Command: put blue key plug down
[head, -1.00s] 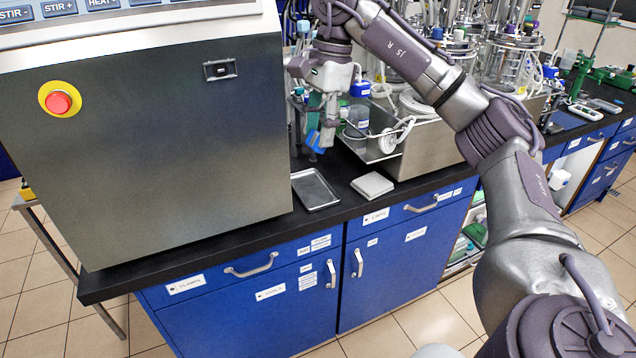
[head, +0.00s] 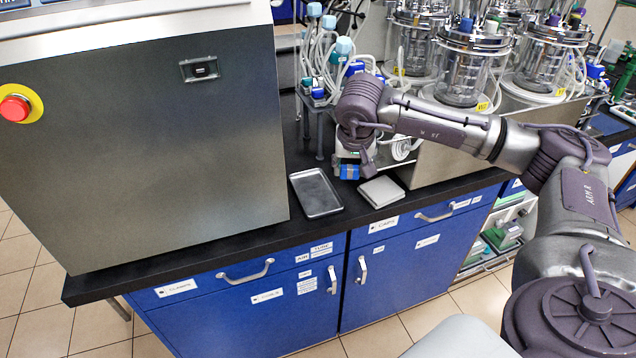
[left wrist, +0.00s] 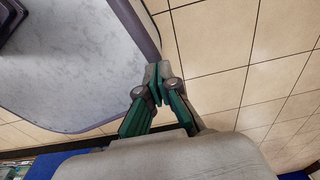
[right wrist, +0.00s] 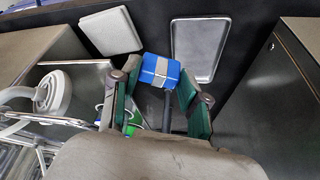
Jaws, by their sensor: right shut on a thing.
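The blue key plug (head: 349,172) is a small blue block with a pale band. It also shows in the right wrist view (right wrist: 160,71), with a dark stem running back between the fingers. My right gripper (right wrist: 158,92) is shut on it. In the head view my right gripper (head: 350,158) points down over the dark counter, mostly hidden by its own wrist. The plug is between the metal tray and the pale square pad; I cannot tell whether it touches the counter. My left gripper (left wrist: 158,82) is shut and empty, away from the counter above the floor.
A shallow metal tray (head: 316,193) lies left of the plug, and a pale square pad (head: 381,191) lies right of it. A big steel cabinet (head: 150,150) stands at left. Glass bioreactors (head: 462,70) and a tube stand (head: 318,118) are behind.

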